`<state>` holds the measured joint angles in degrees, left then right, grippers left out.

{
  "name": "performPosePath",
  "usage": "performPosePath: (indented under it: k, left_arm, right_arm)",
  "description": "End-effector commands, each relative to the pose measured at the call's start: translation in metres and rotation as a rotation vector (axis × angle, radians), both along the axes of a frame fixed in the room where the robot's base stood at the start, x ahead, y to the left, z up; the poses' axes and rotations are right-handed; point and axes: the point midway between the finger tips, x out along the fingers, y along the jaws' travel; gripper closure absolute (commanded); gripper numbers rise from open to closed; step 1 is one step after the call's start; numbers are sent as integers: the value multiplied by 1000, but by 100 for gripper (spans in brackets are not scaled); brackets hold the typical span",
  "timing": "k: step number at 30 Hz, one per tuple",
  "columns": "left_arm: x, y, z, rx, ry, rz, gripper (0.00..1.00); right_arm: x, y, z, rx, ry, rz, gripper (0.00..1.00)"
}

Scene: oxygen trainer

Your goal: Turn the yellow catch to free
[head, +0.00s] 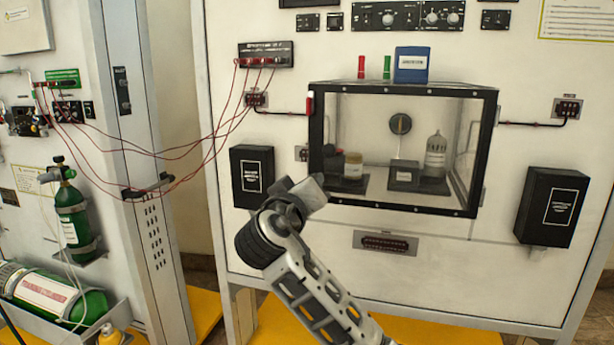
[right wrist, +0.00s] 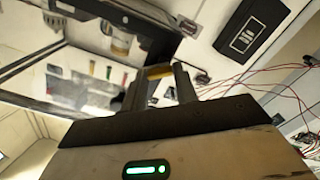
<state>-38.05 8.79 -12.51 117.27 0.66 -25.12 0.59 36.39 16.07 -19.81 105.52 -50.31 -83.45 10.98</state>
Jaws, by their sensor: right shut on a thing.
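The yellow catch (right wrist: 158,71) shows in the right wrist view as a small yellow piece between my fingertips, against a black frame edge. My right gripper (right wrist: 160,76) is shut on it. In the head view my right gripper (head: 314,188) is at the lower left corner of a clear chamber with a black frame (head: 400,207). There the gripper hides the catch, so I cannot tell the catch's exact angle. My left gripper is in neither view.
The chamber holds a jar (head: 353,167), a dark block (head: 404,174) and a clear bottle (head: 435,155). A blue box (head: 412,65) stands on top. Black boxes (head: 252,176) flank it on the panel. Red cables (head: 215,140) hang at the left, near green cylinders (head: 73,218).

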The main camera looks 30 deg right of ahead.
Motion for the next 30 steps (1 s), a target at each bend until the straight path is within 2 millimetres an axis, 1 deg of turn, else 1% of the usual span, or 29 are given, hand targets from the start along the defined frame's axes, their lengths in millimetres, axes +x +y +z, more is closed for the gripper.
performPosePath:
  k: [1, 3, 12, 21, 30]
  left_arm:
    - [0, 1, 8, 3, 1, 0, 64]
    - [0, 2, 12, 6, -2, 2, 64]
    - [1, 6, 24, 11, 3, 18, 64]
    - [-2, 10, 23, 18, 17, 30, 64]
    - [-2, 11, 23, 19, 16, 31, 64]
  right_arm:
    - [0, 0, 5, -28, 36, 0, 94]
    - [0, 1, 5, -71, 88, 1, 94]
    - [1, 1, 5, -257, 303, 0, 94]
    - [2, 2, 2, -431, 505, 1, 94]
    - [2, 2, 2, -556, 650, 1, 94]
